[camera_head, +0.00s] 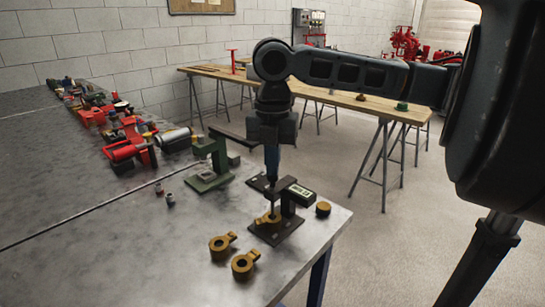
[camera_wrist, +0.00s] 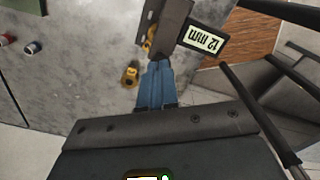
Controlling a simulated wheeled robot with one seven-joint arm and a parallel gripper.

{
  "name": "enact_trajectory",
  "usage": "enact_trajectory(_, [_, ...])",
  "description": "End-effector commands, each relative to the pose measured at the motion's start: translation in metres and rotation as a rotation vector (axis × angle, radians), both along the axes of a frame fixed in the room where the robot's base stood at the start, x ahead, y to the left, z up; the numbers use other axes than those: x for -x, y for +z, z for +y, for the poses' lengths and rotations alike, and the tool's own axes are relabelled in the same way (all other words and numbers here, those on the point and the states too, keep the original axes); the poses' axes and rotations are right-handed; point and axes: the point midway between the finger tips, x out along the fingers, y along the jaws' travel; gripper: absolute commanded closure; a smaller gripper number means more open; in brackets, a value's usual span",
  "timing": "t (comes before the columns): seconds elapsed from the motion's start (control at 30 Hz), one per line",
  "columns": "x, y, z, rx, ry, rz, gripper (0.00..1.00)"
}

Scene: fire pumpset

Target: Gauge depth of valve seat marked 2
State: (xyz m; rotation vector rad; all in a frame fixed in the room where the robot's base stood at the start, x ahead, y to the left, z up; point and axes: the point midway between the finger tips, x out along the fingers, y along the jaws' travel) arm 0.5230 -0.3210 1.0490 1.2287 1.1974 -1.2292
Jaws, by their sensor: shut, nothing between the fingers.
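A dark depth gauge stand (camera_head: 277,228) sits near the right corner of the grey metal bench. A brass valve seat (camera_head: 267,219) is on its base under the probe. Its display (camera_wrist: 201,38) reads 12 mm, upside down in the wrist view. Two more brass valve seats (camera_head: 222,246) (camera_head: 244,265) lie on the bench in front, and a round brass piece (camera_head: 323,208) lies to the right. No number marks can be read. My gripper (camera_head: 272,178) points down at the top of the gauge, its blue fingers (camera_wrist: 155,85) together and empty. Whether they touch the gauge cannot be told.
A green press-like stand (camera_head: 211,165) with a long dark lever is behind the gauge. Small fittings (camera_head: 170,200) lie to its left, and red valve parts (camera_head: 130,145) crowd the far left. The bench's front left is clear. A wooden table (camera_head: 330,97) stands beyond.

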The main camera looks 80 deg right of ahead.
Motion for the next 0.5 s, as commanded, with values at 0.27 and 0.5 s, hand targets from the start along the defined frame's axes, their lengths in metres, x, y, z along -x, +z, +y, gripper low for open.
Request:
enact_trajectory(0.27, [0.0, 0.02, 0.0, 0.0, 0.0, 0.0, 1.0])
enact_trajectory(0.5, [0.0, 0.037, 0.0, 0.0, 0.0, -0.002, 1.0])
